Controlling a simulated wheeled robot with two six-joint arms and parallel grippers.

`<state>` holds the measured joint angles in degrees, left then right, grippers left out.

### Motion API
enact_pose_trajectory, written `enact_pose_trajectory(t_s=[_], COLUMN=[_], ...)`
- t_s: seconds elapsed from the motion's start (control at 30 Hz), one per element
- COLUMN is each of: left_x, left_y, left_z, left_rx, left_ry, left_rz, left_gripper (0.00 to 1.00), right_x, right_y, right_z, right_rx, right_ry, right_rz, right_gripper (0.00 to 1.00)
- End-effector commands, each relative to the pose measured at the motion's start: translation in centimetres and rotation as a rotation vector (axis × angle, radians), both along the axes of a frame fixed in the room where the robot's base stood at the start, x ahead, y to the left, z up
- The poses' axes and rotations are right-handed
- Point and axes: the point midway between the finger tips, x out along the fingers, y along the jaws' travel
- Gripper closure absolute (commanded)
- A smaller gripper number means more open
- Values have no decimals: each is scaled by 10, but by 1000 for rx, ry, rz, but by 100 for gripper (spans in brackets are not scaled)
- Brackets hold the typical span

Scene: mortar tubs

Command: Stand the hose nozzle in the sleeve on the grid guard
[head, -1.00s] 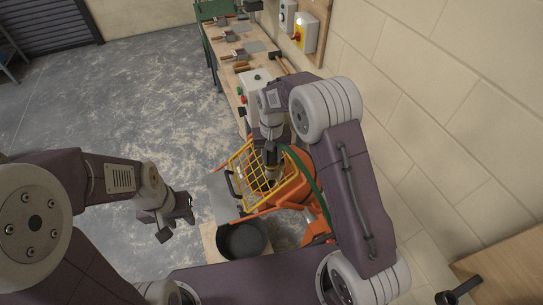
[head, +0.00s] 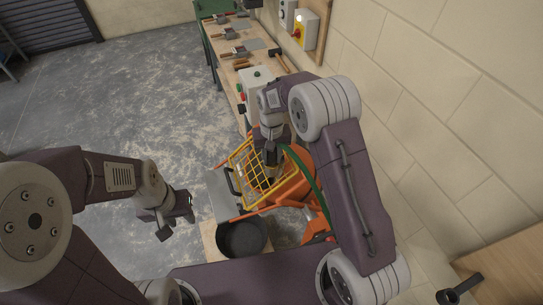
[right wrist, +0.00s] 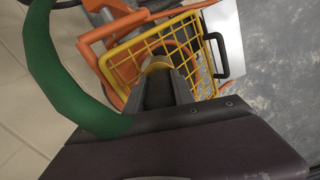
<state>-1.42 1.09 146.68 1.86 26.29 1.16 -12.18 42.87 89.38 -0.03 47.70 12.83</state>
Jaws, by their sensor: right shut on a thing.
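My right gripper (head: 271,153) is shut on the dark hose nozzle (head: 270,174), which points down over the grid guard. The green hose (head: 305,176) curves beside my right arm; it also shows in the right wrist view (right wrist: 58,75). The yellow grid guard (head: 247,168) lies tilted under the nozzle and shows beyond the fingers in the right wrist view (right wrist: 128,70). A yellow ring-like edge (right wrist: 158,63) shows at the fingertips; I cannot tell whether it is the sleeve or part of the nozzle. My left gripper (head: 177,219) is open and empty.
The orange mixer (head: 297,190) stands around and below the guard. A black tub (head: 242,238) is in front of it, with a grey plate (head: 222,190) at left. A workbench with tools (head: 235,50) is behind; a block wall (head: 440,110) closes the right. The left floor is clear.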

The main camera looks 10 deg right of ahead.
Motion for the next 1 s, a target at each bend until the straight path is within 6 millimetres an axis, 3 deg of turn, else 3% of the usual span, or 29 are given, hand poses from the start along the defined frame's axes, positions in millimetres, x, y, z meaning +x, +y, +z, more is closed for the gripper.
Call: enact_pose_trajectory(t_s=[0.13,0.17,0.23,0.27,0.63,1.0], left_x=[0,0,0,0,0,0], left_y=[0,0,0,0,0,0], left_z=[0,0,0,0,-4,-23], left_rx=[0,0,0,0,0,0], left_ry=[0,0,0,0,0,0], left_rz=[0,0,0,0,0,0], left_gripper=[64,64,64,64,64,64], right_x=[0,0,0,0,1,1], right_y=[0,0,0,0,0,0], right_z=[1,1,1,1,7,80], right_rx=[0,0,0,0,1,1], right_ry=[-1,-1,-1,-1,-5,-5], right_rz=[0,0,0,0,0,0], right_gripper=[100,67,48,45,45,45])
